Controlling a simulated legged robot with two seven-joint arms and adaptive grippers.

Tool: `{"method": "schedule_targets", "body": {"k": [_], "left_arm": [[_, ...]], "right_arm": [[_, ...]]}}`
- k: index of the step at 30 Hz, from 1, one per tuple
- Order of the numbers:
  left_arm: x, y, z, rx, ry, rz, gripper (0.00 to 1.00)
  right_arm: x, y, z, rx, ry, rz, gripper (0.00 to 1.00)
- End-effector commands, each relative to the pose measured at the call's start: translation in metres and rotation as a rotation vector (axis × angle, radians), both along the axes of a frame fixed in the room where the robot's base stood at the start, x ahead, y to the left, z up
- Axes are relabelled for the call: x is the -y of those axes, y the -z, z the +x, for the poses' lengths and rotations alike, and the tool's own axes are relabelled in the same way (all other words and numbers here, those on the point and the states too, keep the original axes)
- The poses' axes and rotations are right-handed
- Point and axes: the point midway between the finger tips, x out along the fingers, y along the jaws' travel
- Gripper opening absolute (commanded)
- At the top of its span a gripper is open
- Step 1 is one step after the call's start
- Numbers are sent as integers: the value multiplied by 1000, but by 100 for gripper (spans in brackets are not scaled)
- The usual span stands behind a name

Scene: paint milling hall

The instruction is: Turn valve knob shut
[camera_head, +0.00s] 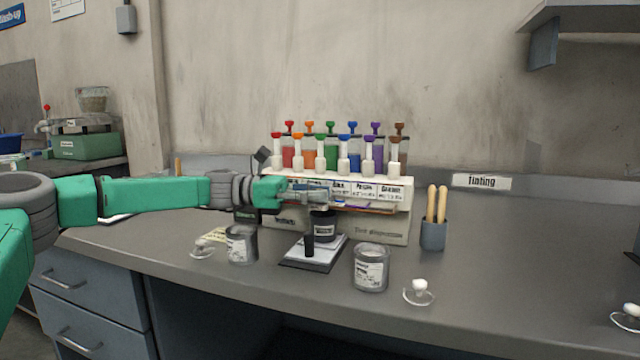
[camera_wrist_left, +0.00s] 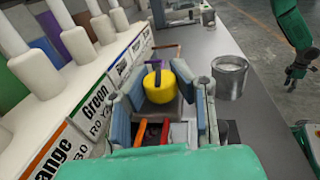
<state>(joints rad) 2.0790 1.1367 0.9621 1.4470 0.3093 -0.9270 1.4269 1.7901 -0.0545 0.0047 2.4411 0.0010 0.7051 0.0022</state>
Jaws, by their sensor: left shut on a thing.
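My left gripper (camera_head: 312,192) reaches in from the left along the front of the pale paint dispenser (camera_head: 382,225), at its label strip. In the left wrist view the blue-padded fingers of this gripper (camera_wrist_left: 164,102) stand on either side of a yellow knob-like piece (camera_wrist_left: 158,86). The gripper is shut on it; the exact contact is partly hidden by the fingers. A purple lever (camera_wrist_left: 121,69) and a brown lever (camera_wrist_left: 166,46) stick out farther along the dispenser. My right gripper (camera_wrist_left: 293,76) hangs off the bench; its jaw opening is too small to judge.
A dark can (camera_head: 323,227) stands on a scale (camera_head: 325,256) just below the left gripper. A cup of wooden sticks (camera_head: 433,235) stands right of the dispenser. The right of the bench (camera_head: 520,245) is mostly clear.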

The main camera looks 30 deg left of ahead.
Motion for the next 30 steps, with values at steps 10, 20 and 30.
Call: {"method": "schedule_targets", "body": {"k": [10, 20, 30], "left_arm": [[-3, -3, 2, 1, 151, 0, 0], [-4, -1, 2, 2, 186, -1, 0], [-4, -1, 2, 2, 185, -1, 41]], "right_arm": [[0, -31, 0, 0, 0, 0, 41], [0, -35, 0, -1, 0, 0, 41], [0, -34, 0, -1, 0, 0, 41]]}}
